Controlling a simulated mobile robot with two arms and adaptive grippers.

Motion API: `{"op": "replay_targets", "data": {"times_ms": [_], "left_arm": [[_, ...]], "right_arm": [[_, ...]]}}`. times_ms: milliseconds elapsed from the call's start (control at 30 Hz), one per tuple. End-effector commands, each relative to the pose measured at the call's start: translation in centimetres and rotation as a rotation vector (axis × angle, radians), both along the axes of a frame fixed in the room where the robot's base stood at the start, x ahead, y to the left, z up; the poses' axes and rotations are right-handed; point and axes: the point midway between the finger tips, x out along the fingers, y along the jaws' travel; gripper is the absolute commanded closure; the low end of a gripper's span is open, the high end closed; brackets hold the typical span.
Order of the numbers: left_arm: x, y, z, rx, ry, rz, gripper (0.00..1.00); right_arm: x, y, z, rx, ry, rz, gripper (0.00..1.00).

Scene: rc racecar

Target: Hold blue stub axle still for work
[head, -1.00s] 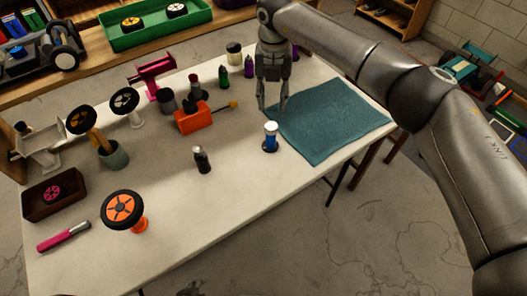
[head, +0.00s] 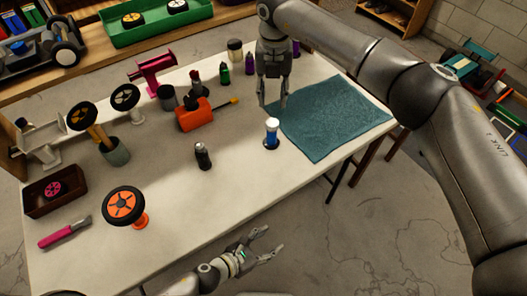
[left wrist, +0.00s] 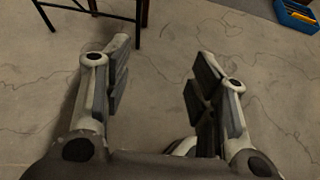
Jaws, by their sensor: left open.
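The blue stub axle (head: 271,136) stands upright on the white table near its right front edge, with a pale cap on top. My left gripper (head: 271,240) is open and empty beyond the table's front edge, well below the axle in the head view. In the left wrist view its two fingers (left wrist: 163,65) are spread over bare floor, and the axle does not show. My right gripper (head: 273,103) points down just behind the axle, near the teal mat. Its fingers are apart with nothing visible between them.
A dark small bottle (head: 203,156) stands left of the axle. A teal mat (head: 335,120) lies to its right. An orange wheel (head: 123,206) on a stand is near the front left. An orange box (head: 195,115) is farther back. The front middle of the table is clear.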

Motion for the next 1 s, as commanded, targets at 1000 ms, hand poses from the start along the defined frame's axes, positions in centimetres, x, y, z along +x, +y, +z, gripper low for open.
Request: {"op": "replay_targets", "data": {"times_ms": [1000], "left_arm": [[16.5, -2.8, 21.9, -0.198, -0.135, 0.534, 0.47]], "right_arm": [[0.0, 0.0, 0.0, 0.0, 0.0, -0.001, 0.64]]}}
